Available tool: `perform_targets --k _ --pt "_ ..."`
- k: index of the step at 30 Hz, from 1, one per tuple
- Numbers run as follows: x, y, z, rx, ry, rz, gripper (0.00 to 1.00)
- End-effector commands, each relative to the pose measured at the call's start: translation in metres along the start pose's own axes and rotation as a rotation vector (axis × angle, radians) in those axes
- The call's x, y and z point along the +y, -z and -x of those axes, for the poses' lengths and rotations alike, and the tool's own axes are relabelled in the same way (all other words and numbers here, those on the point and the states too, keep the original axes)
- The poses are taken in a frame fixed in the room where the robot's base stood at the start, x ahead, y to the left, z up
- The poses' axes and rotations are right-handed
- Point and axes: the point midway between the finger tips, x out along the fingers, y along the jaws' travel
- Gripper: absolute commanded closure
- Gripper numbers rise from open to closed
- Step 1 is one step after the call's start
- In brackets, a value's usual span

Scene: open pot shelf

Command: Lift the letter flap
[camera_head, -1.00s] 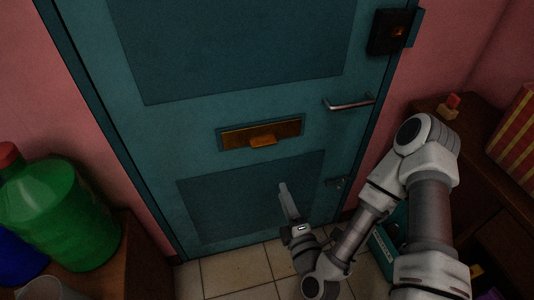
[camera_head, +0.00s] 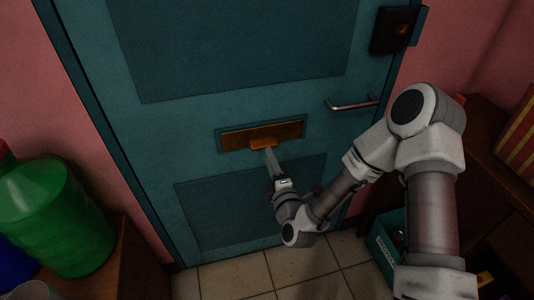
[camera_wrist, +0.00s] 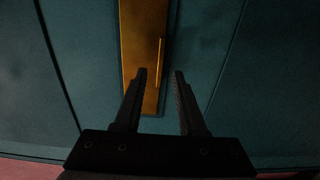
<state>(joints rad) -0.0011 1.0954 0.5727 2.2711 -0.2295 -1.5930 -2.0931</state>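The brass letter flap (camera_head: 235,139) is a long plate set in a dark frame in the teal door, with a small protruding lip (camera_head: 264,143) at its lower edge. It looks shut. My gripper (camera_head: 268,153) is just below the lip, pointing up at it. In the wrist view the flap (camera_wrist: 138,45) appears turned upright, and its thin lip (camera_wrist: 160,60) shows between the two fingertips of my gripper (camera_wrist: 160,74). The fingers are open with a gap between them and nothing held. I cannot tell whether they touch the lip.
A metal door handle (camera_head: 352,105) is to the right of the flap. A green jug (camera_head: 55,215) stands on a wooden surface at left. A dark lock box (camera_head: 393,31) is at upper right. A teal bin (camera_head: 383,248) is on the tiled floor at right.

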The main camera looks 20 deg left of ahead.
Motion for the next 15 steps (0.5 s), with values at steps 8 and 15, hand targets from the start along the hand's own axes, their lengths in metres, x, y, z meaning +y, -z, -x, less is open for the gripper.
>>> perform_targets --k 8,15 --pt "-0.001 0.000 -0.034 0.000 0.000 0.000 0.60" --pt "0.000 0.000 -0.038 0.000 0.001 0.000 0.60"
